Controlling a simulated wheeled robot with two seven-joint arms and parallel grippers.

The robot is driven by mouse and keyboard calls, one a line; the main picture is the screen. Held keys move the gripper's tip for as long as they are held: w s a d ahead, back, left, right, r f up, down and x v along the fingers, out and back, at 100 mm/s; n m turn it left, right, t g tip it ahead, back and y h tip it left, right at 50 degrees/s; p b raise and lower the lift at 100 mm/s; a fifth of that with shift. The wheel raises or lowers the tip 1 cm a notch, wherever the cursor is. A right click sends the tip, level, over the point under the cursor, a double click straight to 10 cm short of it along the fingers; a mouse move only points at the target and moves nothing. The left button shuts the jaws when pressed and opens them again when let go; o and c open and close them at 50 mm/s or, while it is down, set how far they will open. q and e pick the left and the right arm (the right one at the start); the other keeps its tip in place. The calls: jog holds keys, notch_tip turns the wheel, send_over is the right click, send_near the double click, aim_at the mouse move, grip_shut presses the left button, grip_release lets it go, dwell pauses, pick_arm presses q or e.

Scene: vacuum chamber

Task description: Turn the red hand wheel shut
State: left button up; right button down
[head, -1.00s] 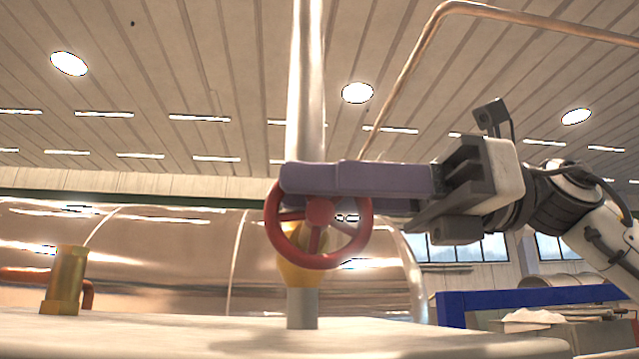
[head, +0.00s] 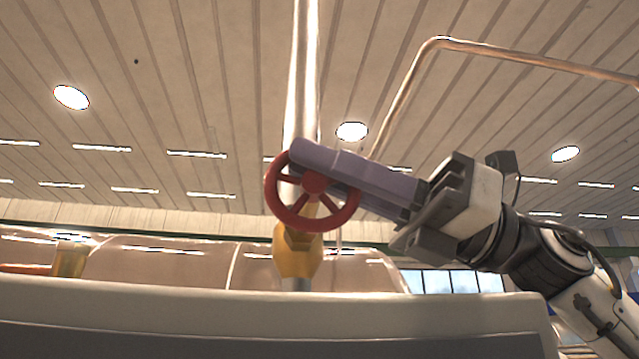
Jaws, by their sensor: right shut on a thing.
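The red hand wheel (head: 314,183) faces me near the middle of the head view, on a yellow valve body (head: 296,256) with a pale pipe rising above it. My right gripper (head: 312,163) comes in from the lower right and slants up to the left. Its long purple fingers lie across the upper part of the wheel and are shut on it, hiding part of the top rim. The exact contact at the rim is hidden by the fingers. My left gripper is not in view.
A light-coloured ledge (head: 200,312) runs across the front below the valve. A brass fitting (head: 70,259) stands at the far left. A shiny metal vessel (head: 170,262) lies behind. A copper pipe (head: 415,75) bends overhead at the right.

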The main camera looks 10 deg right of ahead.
jog(key=c, duration=1.8)
grip_release()
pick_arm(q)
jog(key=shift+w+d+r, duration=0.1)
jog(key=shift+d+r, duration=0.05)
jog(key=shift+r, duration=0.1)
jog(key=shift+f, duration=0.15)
pick_arm(e)
jog(key=shift+d, duration=0.1)
jog(key=b+v, duration=0.2)
jog(key=v, duration=0.7)
jog(key=shift+d+f, duration=0.1)
jog(key=shift+d, duration=0.1)
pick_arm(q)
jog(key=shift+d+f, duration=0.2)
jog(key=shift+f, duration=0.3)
pick_arm(e)
jog(key=shift+d+f, duration=0.1)
jog(key=shift+d, duration=0.25)
